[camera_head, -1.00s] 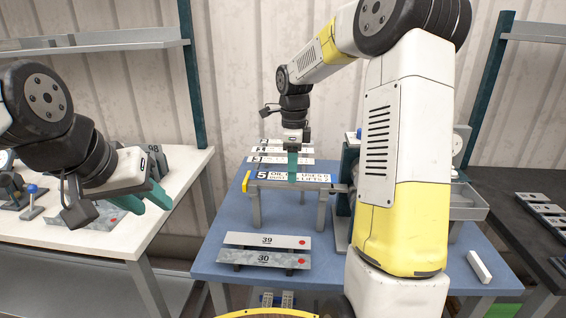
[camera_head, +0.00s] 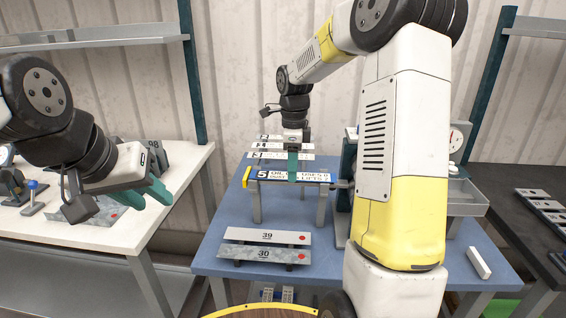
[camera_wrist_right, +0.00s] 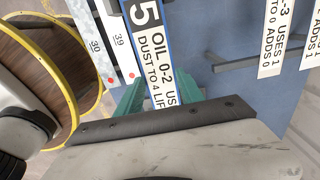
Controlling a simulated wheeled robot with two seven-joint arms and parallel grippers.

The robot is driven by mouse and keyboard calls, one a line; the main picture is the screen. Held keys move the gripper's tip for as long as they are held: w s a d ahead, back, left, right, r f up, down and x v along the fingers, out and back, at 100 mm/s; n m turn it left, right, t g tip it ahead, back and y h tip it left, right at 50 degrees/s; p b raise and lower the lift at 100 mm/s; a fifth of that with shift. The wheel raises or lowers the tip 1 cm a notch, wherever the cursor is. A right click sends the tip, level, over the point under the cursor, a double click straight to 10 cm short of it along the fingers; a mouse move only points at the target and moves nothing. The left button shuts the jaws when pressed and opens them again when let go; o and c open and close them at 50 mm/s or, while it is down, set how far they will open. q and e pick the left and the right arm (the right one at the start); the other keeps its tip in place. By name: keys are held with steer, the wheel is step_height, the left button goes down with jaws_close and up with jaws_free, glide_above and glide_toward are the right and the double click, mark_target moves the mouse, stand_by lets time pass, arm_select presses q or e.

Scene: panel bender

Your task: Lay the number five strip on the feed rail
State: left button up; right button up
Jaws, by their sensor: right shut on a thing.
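The number five strip (camera_head: 292,175) is a white label strip with a blue "5" end, over the top of the feed rail (camera_head: 257,205). It lies lengthwise along the rail; I cannot tell if it touches. My right gripper (camera_head: 293,168) is shut on the strip near its middle, fingers pointing down. In the right wrist view the strip (camera_wrist_right: 146,38) runs between the teal fingers (camera_wrist_right: 158,95). A yellow end piece (camera_head: 246,178) stands at the rail's left end. My left gripper (camera_head: 147,194) is open and empty, away to the left near the white table.
Plates 39 (camera_head: 267,237) and 30 (camera_head: 263,254) lie on the blue table (camera_head: 220,215) in front of the rail. Several other label strips (camera_head: 280,156) are behind it. A grey tray (camera_head: 468,197) and a white block (camera_head: 479,263) are to the right.

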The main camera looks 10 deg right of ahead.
steer(key=shift+f, duration=0.45)
stand_by(0.5)
steer(key=o, duration=1.4)
step_height(320, 180, up, 7)
steer(key=shift+r, duration=0.4)
